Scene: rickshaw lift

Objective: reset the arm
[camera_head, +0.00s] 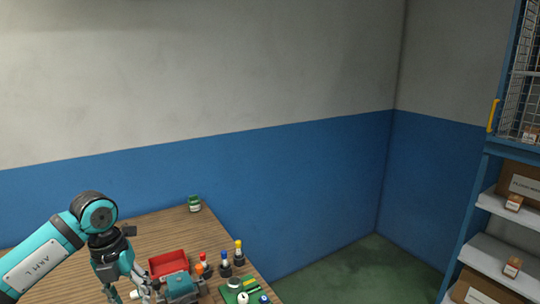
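My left arm, teal and labelled "ARM L", comes in from the left over the wooden table (150,235). Its gripper (127,289) points down at the table's near part, with the fingers apart and nothing clear between them. It is just left of a small rickshaw-like model with a red tray (169,263) and a teal body (181,284). Whether the fingers touch the model cannot be told. My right gripper is not in view.
Several small bottles, such as a yellow-capped one (239,254), stand right of the model by a green tray (250,284). A green can (194,204) stands at the back. A blue shelf rack (484,180) with boxes is at the right; green floor (360,270) lies between.

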